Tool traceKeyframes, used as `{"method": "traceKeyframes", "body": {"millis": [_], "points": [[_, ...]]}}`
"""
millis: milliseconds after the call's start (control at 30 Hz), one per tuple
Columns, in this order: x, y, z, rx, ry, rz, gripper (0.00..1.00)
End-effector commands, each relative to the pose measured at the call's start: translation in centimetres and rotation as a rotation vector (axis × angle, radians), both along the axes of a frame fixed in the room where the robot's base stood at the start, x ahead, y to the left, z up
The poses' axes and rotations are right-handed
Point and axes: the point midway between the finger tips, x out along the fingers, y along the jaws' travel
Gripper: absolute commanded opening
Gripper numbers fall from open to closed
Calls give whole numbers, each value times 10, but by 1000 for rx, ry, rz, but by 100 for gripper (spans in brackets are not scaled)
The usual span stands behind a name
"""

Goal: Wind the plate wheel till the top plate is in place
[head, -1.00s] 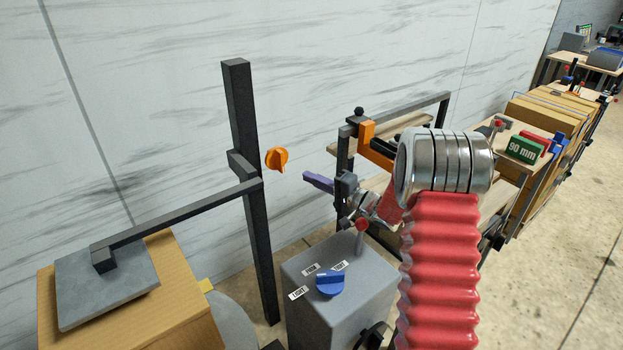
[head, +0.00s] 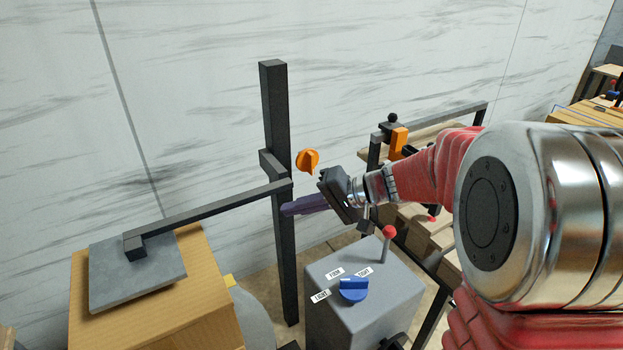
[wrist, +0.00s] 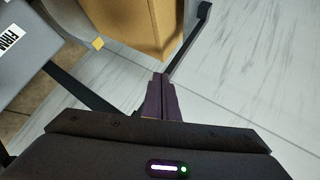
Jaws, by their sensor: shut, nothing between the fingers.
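The plate wheel appears to be the orange knob (head: 307,160) beside the dark upright post (head: 273,110). The top plate (head: 112,292) is a flat grey slab at the end of a dark arm from the post. It is at the top of a cardboard box (head: 210,262); I cannot tell whether it touches the box. My gripper (head: 284,210) is shut and empty, its purple fingers pointing left, just below the orange knob and overlapping the post in the head view. In the wrist view, its fingers (wrist: 161,84) lie together, and the knob is out of sight.
A grey box (head: 385,300) below my gripper carries a blue dial (head: 353,290) with white labels and a red-topped lever (head: 389,232). A dark frame with an orange clamp (head: 398,143) stands behind my arm. The pale wall is close behind the post.

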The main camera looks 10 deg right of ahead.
Motion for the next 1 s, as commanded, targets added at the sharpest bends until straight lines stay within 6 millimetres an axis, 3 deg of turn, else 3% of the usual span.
{"method": "traceKeyframes", "body": {"millis": [200, 433, 700, 1000], "points": [[-61, 13, 8, -174, 36, 81, 0], [-117, 9, 8, -370, 55, 127, 0], [-173, -13, 8, -606, 39, 134, 0], [-219, -50, 13, -861, -29, 86, 0]]}}
